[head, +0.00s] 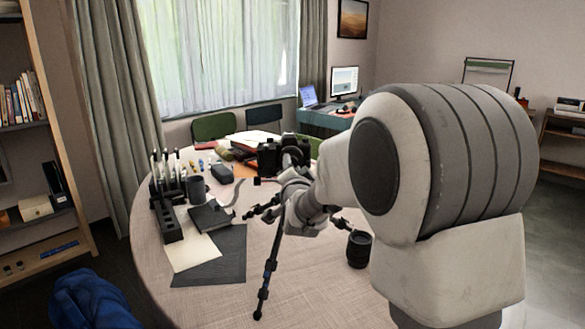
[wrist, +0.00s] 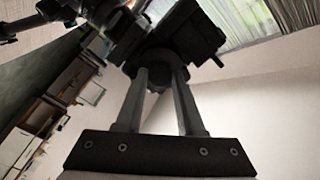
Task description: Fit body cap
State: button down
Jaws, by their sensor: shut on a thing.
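The black camera (head: 268,158) is mounted on a dark tripod (head: 267,270) that stands on the round table. It also shows large in the wrist view (wrist: 185,35), tilted, just beyond my fingertips. My gripper (wrist: 160,72) is shut on a small dark round piece (wrist: 158,57), which looks like the body cap. The piece is right in front of the camera body; I cannot tell whether it touches the mount. In the head view my arm hides the gripper's tips and part of the camera. A black lens (head: 359,250) stands upright on the table to the right.
The round table (head: 200,290) also bears a dark mat (head: 213,262), a paper sheet (head: 192,253), a black notebook (head: 210,217), a dark cup (head: 196,188) and a block rack (head: 167,221) at the left. Tripod legs spread around my arm. The table's front is mostly clear.

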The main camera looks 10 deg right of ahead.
jog(key=shift+w, duration=0.45)
dwell(1.6)
